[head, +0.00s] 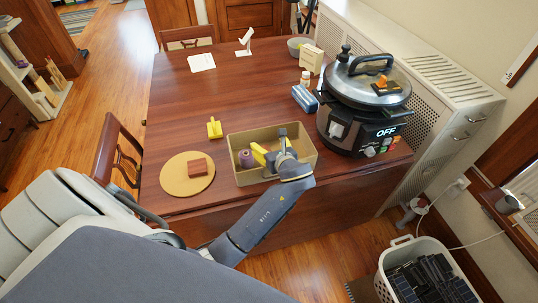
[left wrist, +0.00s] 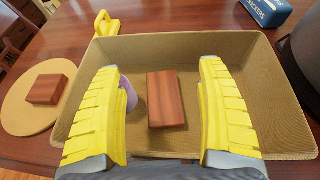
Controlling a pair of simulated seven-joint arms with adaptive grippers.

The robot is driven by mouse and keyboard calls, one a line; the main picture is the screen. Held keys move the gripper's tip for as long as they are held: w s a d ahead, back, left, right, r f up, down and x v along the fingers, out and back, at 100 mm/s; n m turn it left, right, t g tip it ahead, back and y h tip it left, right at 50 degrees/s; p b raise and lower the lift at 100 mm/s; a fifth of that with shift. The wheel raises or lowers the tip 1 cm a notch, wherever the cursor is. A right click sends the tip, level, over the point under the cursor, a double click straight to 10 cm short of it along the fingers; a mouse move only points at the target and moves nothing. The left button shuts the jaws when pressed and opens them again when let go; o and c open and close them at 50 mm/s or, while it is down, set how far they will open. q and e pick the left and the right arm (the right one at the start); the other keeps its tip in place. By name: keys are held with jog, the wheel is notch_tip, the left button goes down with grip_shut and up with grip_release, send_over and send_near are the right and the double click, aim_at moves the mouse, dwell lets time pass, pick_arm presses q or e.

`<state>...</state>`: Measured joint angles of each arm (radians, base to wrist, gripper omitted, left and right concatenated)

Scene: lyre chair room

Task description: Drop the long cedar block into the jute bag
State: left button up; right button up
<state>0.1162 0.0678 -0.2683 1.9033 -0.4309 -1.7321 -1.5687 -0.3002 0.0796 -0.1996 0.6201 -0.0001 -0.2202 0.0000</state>
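The jute bag (head: 240,141) is a tan, open-topped, box-shaped container near the table's front edge; its rim shows in the left wrist view (left wrist: 180,40). A long reddish-brown cedar block (left wrist: 166,98) appears to lie inside it, apart from both fingers. A purple object (head: 246,158) is also in the bag, partly behind a finger in the left wrist view. My left gripper (left wrist: 164,110) is open, yellow fingers wide apart, over the bag; in the head view it hides much of the inside (head: 270,157). My right gripper is not in view.
A shorter reddish block (head: 197,168) sits on a round tan board (head: 174,182) left of the bag. A yellow holder (head: 214,129) stands behind. A blue box (head: 305,98) and a large cooker (head: 365,105) are at right. The table's middle is clear.

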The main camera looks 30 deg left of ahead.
pick_arm(q)
jog(key=shift+v, duration=6)
jog(key=s+a+f+n+h, duration=0.2)
jog(key=s+f+n, duration=0.2)
jog(key=s+n, duration=0.25)
jog(key=s+a+f+n+g+h, duration=0.1)
jog(key=s+a+f+n+h, duration=0.15)
jog(key=s+n, duration=0.4)
jog(key=s+a+f+n+h, duration=0.2)
jog(key=s+f+n, duration=0.3)
jog(key=s, duration=0.3)
jog(key=s+d+f+g+h, duration=0.1)
jog(key=d+f, duration=0.2)
jog(key=f, duration=1.3)
jog(key=s+d+f+g+h, duration=0.2)
jog(key=f, duration=1.3)
jog(key=shift+s+d+f+n+g+h, duration=0.15)
jog(key=shift+s+f+n+g, duration=0.4)
jog(key=shift+s+f, duration=2.95)
jog(key=shift+s+a+f+n+g+h, duration=0.1)
jog(key=shift+s+f+n+g+h, duration=0.4)
jog(key=shift+s+f, duration=3)
jog(key=shift+s+d+f+n+g, duration=0.1)
jog(key=shift+s+f+n+g, duration=0.45)
jog(key=shift+s+f, duration=2.95)
